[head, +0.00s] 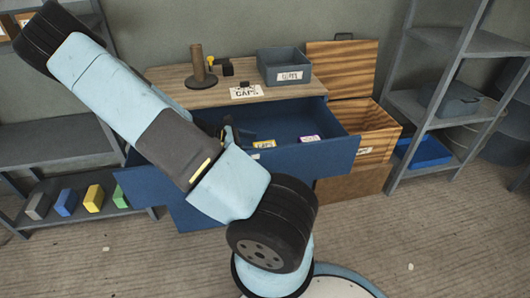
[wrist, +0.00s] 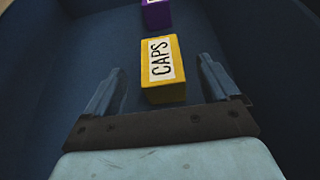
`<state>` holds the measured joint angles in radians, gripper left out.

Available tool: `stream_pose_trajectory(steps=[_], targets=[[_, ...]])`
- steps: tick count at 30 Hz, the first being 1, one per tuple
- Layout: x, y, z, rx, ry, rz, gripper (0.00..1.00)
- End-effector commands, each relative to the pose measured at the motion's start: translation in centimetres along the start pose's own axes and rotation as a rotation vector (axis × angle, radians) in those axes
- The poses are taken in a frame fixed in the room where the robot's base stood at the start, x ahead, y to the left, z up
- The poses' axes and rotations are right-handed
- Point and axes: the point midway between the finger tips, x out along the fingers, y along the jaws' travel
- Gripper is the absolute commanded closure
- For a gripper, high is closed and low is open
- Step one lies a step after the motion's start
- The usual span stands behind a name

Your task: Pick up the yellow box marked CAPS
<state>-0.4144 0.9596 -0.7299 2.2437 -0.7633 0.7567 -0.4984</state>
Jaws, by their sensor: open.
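The yellow box marked CAPS (wrist: 162,68) lies in the open blue drawer (head: 290,120), with its label facing up. In the wrist view it sits just beyond and between the fingers of my gripper (wrist: 160,85), which is open and empty. My gripper (head: 228,132) is inside the drawer, left of the box, and mostly hidden by the arm there.
A purple box (head: 309,138) lies in the drawer, right of the yellow one; it also shows in the wrist view (wrist: 156,14). The drawer walls surround my gripper. On the cabinet top are a grey bin (head: 284,66), a post (head: 198,66) and a CAPS sign (head: 246,92).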

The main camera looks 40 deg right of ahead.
Motion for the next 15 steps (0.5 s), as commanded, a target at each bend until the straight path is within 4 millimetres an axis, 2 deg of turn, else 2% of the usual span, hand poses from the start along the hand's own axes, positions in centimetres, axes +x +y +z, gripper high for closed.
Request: stream_pose_trajectory(steps=[8,15], targets=[[1.8,0.0,0.0,0.0,0.0,-0.001,0.12],[4.8,0.0,-0.1,-0.001,-0.003,-0.002,0.12]])
